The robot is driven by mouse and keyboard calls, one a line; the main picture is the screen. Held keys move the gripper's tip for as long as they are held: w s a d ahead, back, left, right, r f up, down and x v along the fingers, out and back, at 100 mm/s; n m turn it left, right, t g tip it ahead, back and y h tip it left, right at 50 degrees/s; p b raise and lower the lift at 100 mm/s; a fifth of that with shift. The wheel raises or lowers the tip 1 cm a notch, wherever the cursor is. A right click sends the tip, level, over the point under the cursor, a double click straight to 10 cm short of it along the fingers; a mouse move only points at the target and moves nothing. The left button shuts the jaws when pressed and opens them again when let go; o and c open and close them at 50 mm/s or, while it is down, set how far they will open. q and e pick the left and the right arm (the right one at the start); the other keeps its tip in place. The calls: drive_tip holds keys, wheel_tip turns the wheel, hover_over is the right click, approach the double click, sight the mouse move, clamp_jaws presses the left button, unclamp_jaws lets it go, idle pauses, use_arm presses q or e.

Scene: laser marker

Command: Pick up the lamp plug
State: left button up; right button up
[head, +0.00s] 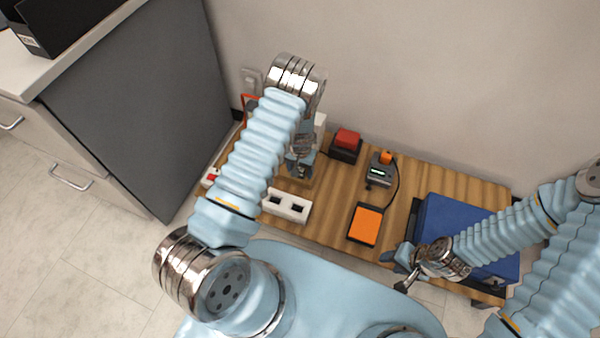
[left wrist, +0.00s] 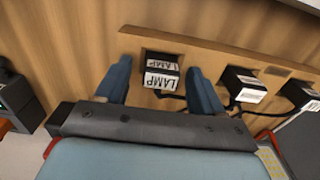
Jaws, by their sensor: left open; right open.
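The lamp plug (left wrist: 160,80) is a small dark block with white labels reading LAMP. In the left wrist view it sits at a recess in a wooden board, with a dark cable at its lower right. My left gripper (left wrist: 160,67) is open, with one blue finger on each side of the plug and visible gaps between. In the head view my left gripper (head: 301,170) is over the back left of the wooden table, and my arm hides the plug there. My right gripper (head: 400,268) is at the table's front edge, beside the blue box, apart from the plug.
Two more labelled plugs, a near one (left wrist: 245,86) and a far one (left wrist: 302,95), sit right of the lamp plug. The wooden table (head: 330,205) also holds a white socket strip (head: 287,206), red-topped box (head: 346,142), orange pad (head: 366,224) and blue box (head: 450,215). A cabinet (head: 140,100) stands left.

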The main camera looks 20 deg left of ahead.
use_arm(q)
drive_tip(key=c, duration=1.1)
drive_tip(key=shift+r, duration=0.1)
drive_tip(key=shift+r, duration=0.5)
drive_tip(key=r, duration=0.2)
drive_tip(key=shift+s+r, duration=0.2)
drive_tip(key=shift+r, duration=0.2)
drive_tip(key=s+d+r, duration=0.1)
drive_tip(key=s+r, duration=0.2)
drive_tip(key=s, duration=0.1)
drive_tip(key=s+d+r, duration=0.1)
drive_tip(key=s+r, duration=0.2)
drive_tip(key=s, duration=0.1)
drive_tip(key=s+d+r, duration=0.1)
drive_tip(key=s+r, duration=0.2)
drive_tip(key=s, duration=0.2)
drive_tip(key=shift+d+p, duration=0.3)
drive_tip(key=shift+p, duration=0.1)
drive_tip(key=shift+r, duration=0.1)
drive_tip(key=shift+a, duration=0.15)
